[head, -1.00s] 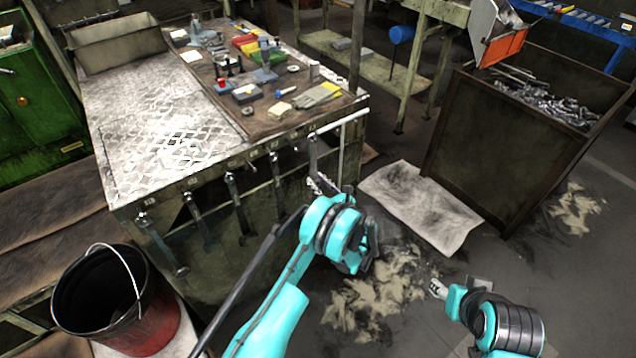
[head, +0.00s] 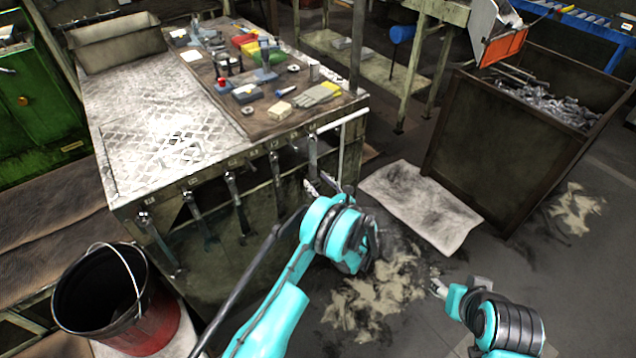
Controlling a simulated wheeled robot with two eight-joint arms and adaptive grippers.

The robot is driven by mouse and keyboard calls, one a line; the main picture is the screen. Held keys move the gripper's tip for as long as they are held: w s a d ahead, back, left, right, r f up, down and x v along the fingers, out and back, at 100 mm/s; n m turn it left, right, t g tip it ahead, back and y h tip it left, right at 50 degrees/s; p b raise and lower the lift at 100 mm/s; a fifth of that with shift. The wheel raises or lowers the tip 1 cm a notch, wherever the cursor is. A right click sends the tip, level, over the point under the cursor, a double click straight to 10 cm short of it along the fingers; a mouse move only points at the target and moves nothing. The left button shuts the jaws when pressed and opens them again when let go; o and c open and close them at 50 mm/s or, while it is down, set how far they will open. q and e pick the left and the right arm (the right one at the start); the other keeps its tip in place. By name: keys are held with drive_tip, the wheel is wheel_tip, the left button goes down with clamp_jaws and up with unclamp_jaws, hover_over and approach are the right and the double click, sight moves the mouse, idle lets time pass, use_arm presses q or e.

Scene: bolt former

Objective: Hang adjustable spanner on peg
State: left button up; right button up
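Several spanners hang in a row along the front side of the bench (head: 150,102). The rightmost spanner (head: 312,154) hangs upright near the bench's right corner, its top at a peg just under the bench edge. I cannot tell which one is adjustable. My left gripper (head: 321,185) is at the lower end of this rightmost spanner. Its fingers look spread apart, with the forearm partly hiding the gripper. Whether a finger still touches the spanner cannot be told. My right gripper (head: 438,287) is low at the right, away from the bench, and too small to read.
A red-black bucket (head: 150,322) stands at the lower left. A scrap bin (head: 490,150) stands at the right, with a pale sheet (head: 420,205) on the floor beside it. A light bent rail (head: 341,140) is close to my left gripper.

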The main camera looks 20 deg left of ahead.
use_arm(q)
drive_tip(key=v, duration=1.2)
drive_tip(key=s+a+r+n+g+h, duration=0.25)
drive_tip(key=a+r+n, duration=0.2)
drive_tip(key=r, duration=0.35)
drive_tip(key=s+a+r+n+g+h, duration=0.2)
drive_tip(key=s+a+r+n+h, duration=0.15)
drive_tip(key=r+n, duration=0.35)
drive_tip(key=s+d+r+n+h, duration=0.1)
drive_tip(key=s+r+n+h, duration=0.1)
drive_tip(key=s+n+h, duration=0.2)
drive_tip(key=s+d+r+n+h, duration=0.1)
drive_tip(key=s+n+h, duration=0.3)
drive_tip(key=s+n, duration=0.6)
drive_tip(key=s+r, duration=0.1)
drive_tip(key=s, duration=0.9)
drive_tip(key=shift+d, duration=0.15)
drive_tip(key=shift+s+t, duration=0.1)
drive_tip(key=shift+t, duration=0.15)
